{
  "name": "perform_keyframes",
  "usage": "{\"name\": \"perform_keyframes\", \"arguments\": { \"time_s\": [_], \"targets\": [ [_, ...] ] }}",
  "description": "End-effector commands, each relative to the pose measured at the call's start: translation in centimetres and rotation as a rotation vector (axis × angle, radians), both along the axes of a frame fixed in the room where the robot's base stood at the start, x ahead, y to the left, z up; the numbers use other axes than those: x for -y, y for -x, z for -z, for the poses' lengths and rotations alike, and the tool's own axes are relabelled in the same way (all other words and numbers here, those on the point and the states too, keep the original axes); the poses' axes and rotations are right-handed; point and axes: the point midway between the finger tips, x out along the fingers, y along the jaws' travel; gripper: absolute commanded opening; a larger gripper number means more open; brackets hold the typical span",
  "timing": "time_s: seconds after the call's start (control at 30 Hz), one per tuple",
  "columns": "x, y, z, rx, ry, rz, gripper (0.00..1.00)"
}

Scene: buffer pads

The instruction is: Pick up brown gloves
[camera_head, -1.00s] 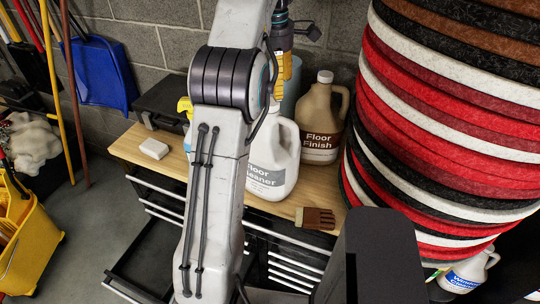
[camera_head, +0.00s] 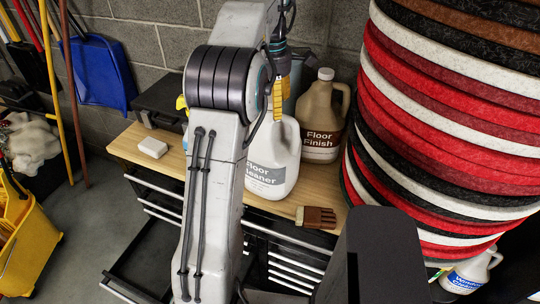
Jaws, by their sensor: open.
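The brown gloves (camera_head: 319,217) lie flat on the front right edge of the wooden worktop, with a lighter tan cuff on their left side. My gripper (camera_head: 278,105) hangs from the wrist at the upper middle, above and to the left of the gloves and apart from them. Only a narrow yellow part of it shows. The rest is hidden behind my arm's large joint. It is open, and I see nothing held in it.
A white Floor Cleaner jug (camera_head: 272,165) and a brown Floor Finish jug (camera_head: 322,125) stand behind the gloves. A tall stack of round pads (camera_head: 440,110) rises close on the right. A white block (camera_head: 152,147) lies on the worktop (camera_head: 128,150) at left.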

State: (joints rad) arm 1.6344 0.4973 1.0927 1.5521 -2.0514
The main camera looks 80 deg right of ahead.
Motion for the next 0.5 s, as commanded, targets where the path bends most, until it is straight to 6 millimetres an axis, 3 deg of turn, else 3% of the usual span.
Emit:
{"name": "perform_keyframes", "arguments": {
  "time_s": [0.1, 0.5],
  "targets": [
    [0.0, 0.0, -0.03, 0.0, 0.0, 0.0, 0.73],
    [0.01, 0.0, -0.04, 0.0, 0.0, 0.0, 0.37]
  ]
}}
